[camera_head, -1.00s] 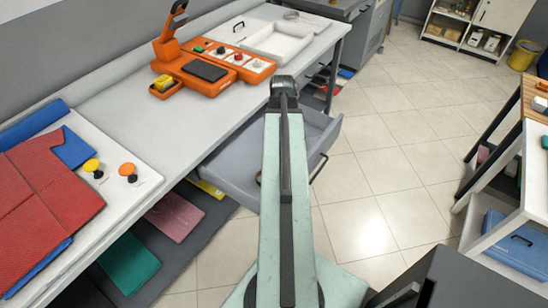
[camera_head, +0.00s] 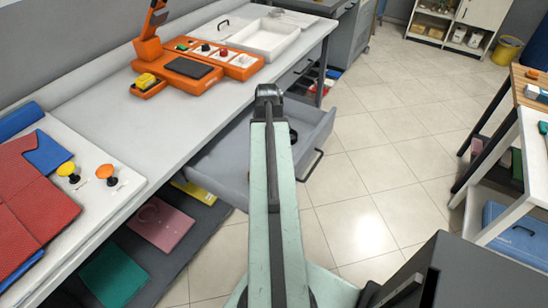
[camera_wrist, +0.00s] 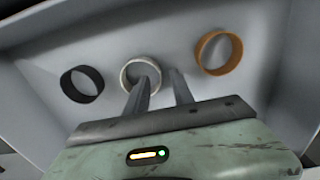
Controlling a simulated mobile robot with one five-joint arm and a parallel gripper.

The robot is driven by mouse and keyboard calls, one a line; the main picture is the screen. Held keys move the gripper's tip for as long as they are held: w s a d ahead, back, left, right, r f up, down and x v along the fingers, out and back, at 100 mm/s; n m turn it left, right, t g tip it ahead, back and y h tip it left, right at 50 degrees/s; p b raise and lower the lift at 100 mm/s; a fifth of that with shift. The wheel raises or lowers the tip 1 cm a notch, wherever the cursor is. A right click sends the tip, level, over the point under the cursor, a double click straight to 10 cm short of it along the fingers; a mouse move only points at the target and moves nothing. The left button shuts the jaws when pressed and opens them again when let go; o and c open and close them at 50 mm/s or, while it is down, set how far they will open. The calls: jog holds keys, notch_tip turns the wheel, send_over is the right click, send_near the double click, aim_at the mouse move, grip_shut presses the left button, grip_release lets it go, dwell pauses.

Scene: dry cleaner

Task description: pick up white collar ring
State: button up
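In the wrist view the white collar ring (camera_wrist: 125,76) lies on the floor of the open grey drawer (camera_head: 224,166), between a black ring and an orange-brown ring. My gripper (camera_wrist: 160,77) is open, with its two fingers apart and nothing held between them. The left fingertip overlaps the lower right part of the white ring in the picture. The right finger is to the right of the ring. I cannot tell whether a finger touches it. In the head view my arm hides the white ring and the fingertips.
The black ring (camera_wrist: 67,84) lies left of the white one and the orange-brown ring (camera_wrist: 201,54) lies right of it. Drawer walls stand around them. The counter (camera_head: 110,110) with an orange device (camera_head: 215,83) is above left. Tiled floor (camera_head: 370,175) is clear to the right.

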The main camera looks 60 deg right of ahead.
notch_tip(320, 180, down, 3)
jog(key=shift+b, duration=0.85)
jog(key=shift+r, duration=0.15)
grip_shut()
notch_tip(320, 180, up, 10)
jog(key=p, duration=1)
jog(key=shift+r+p, duration=0.15)
jog(key=shift+p, duration=0.2)
